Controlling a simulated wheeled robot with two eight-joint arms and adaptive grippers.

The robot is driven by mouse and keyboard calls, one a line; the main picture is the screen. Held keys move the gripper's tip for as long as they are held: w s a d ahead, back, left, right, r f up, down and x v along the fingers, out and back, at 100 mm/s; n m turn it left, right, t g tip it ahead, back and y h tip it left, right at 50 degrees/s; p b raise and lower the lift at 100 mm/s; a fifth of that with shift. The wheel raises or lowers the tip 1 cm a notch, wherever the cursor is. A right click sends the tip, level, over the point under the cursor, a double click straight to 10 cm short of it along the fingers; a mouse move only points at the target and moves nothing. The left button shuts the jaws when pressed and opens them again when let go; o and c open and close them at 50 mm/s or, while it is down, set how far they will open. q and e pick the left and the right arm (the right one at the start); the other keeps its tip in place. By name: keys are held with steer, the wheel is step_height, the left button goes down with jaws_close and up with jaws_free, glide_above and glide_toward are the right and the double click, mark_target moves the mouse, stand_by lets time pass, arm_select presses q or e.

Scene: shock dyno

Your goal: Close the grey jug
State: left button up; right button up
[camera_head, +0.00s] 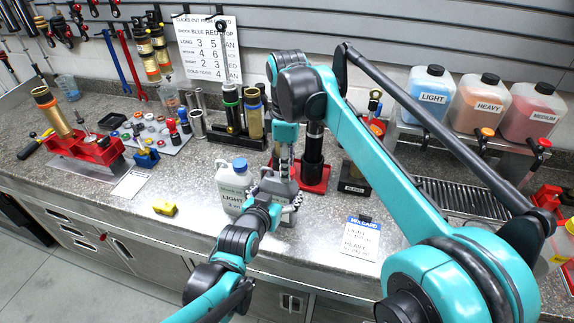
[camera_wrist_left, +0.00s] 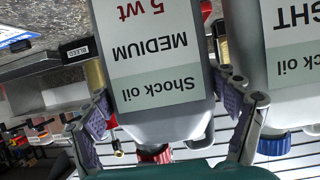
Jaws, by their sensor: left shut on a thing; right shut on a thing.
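The grey jug (camera_head: 275,188) stands upright on the bench, partly covered by my grippers. In the left wrist view the grey jug (camera_wrist_left: 165,85) appears upside down, with a "Shock oil MEDIUM 5 wt" label. Its red cap (camera_wrist_left: 154,153) shows at the neck; whether it is seated cannot be told. My left gripper (camera_head: 276,202) is shut on the jug's body, with a finger on each side; its fingers also show in the left wrist view (camera_wrist_left: 170,115). My right gripper (camera_head: 284,164) points down over the jug's top, shut around the cap, which it hides in the head view.
A pale LIGHT jug (camera_head: 231,188) with a blue cap stands close on the left. A black shock in a red stand (camera_head: 318,180) is behind on the right. A yellow block (camera_head: 164,208) and a printed card (camera_head: 360,240) lie near the front edge.

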steer(key=m, duration=0.7)
steer(key=shift+m, duration=0.3)
steer(key=m, duration=0.4)
steer(key=shift+m, duration=0.3)
steer(key=m, duration=0.4)
steer(key=shift+d+m, duration=0.1)
steer(key=shift+m, duration=0.3)
steer(key=m, duration=0.9)
steer(key=shift+m, duration=0.3)
steer(key=m, duration=0.9)
steer(key=shift+f+m, duration=0.1)
steer(key=shift+m, duration=0.3)
steer(key=m, duration=0.4)
steer(key=shift+s+m, duration=0.1)
steer(key=shift+m, duration=0.3)
steer(key=o, duration=0.8)
